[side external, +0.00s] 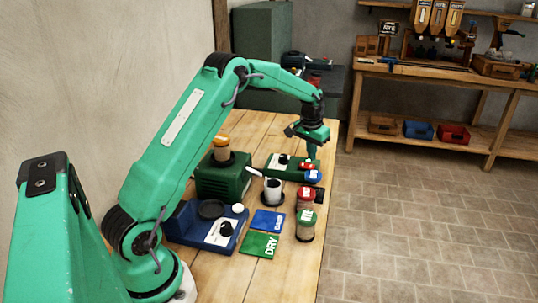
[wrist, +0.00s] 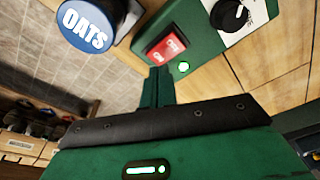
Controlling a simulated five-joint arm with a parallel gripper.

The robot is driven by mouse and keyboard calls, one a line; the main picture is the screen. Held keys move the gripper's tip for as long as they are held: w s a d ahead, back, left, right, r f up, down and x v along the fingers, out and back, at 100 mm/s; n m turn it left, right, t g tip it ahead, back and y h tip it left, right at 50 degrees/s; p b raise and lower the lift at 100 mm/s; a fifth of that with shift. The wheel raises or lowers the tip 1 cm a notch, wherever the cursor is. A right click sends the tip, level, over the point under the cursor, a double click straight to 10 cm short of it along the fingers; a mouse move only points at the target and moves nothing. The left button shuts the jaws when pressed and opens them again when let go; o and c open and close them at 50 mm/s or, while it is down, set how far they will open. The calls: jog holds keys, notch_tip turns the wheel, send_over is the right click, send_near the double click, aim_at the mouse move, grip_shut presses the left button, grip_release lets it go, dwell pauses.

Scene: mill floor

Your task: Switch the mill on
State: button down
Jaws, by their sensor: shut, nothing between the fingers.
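A green control unit (side external: 284,166) lies on the wooden bench, with a black knob and a red switch (side external: 307,166). In the wrist view, the red rocker switch (wrist: 165,45) carries white lettering. Beside it a small green lamp (wrist: 183,67) glows, and the black knob (wrist: 230,14) sits on a white dial plate. My gripper (side external: 311,154) is shut and empty, pointing down just above the switch end of the unit. In the wrist view its fingertips (wrist: 160,74) are close to the switch's lower edge; I cannot tell whether they touch.
A blue-lidded OATS jar (wrist: 86,25) stands close to the switch. Red-lidded (side external: 305,196) and green-lidded (side external: 305,226) jars stand along the bench edge.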

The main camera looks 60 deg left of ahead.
aim_at(311, 166)
jog(key=shift+r, duration=2.3)
jog(key=shift+r, duration=0.1)
